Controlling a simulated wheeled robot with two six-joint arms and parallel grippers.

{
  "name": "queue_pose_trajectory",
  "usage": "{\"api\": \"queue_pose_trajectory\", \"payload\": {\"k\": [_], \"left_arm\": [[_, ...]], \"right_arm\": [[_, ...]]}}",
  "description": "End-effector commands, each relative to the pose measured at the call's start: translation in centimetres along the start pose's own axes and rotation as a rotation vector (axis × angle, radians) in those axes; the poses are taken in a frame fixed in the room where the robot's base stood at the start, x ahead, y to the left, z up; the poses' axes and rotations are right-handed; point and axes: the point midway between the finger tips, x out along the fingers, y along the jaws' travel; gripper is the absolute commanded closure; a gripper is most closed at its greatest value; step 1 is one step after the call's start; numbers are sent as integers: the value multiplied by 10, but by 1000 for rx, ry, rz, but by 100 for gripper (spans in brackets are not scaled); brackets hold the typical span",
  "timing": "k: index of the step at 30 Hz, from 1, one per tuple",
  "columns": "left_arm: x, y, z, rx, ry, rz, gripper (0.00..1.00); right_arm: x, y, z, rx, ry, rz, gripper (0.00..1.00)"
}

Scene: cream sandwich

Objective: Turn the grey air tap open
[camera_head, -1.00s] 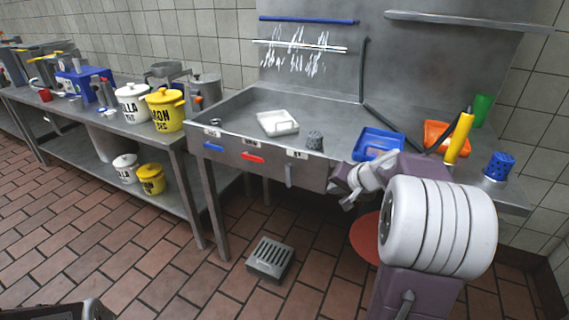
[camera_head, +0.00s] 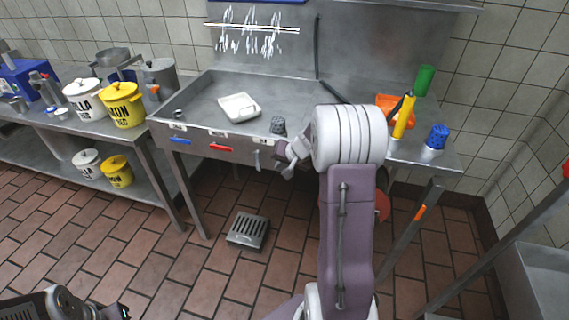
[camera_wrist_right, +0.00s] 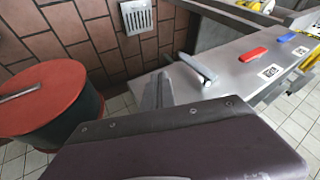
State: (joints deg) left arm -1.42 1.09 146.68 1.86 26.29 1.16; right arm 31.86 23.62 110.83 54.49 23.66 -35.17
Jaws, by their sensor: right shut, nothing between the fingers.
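The grey air tap (camera_head: 257,160) is a small lever on the front panel of the steel sink bench, right of a red lever (camera_head: 220,147) and a blue lever (camera_head: 181,141). In the head view it hangs down. In the right wrist view the grey tap (camera_wrist_right: 198,68) stands out from the panel. My right gripper (camera_head: 288,166) is shut and empty, just right of the tap in the head view. In the right wrist view its fingers (camera_wrist_right: 158,90) are beside the tap; a gap shows between them. Part of my left arm shows at the bottom left; its jaws are unclear.
The steel bench (camera_head: 195,105) carries a white tray (camera_head: 239,106), a dark grey cup (camera_head: 278,126), a yellow bottle (camera_head: 404,116) and a blue cup (camera_head: 436,137). A red-topped bin (camera_wrist_right: 40,95) stands near my right gripper.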

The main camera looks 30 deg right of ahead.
Motion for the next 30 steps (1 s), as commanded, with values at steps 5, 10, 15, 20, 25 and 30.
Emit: {"api": "queue_pose_trajectory", "payload": {"k": [5,10,15,20,25,30], "left_arm": [[-1,0,0,0,0,0,64],[-8,0,-1,0,1,0,64],[-8,0,-1,0,0,0,64],[-8,0,-1,0,0,0,64],[-4,0,0,0,0,0,64],[22,0,2,0,0,0,64]], "right_arm": [[28,-12,-1,-3,-1,-2,100],[38,-30,0,-1,-1,-1,100],[43,-35,0,1,1,-1,100],[43,-35,0,1,1,0,100],[45,-34,1,2,2,-4,100],[53,-35,3,15,12,-36,100]]}}
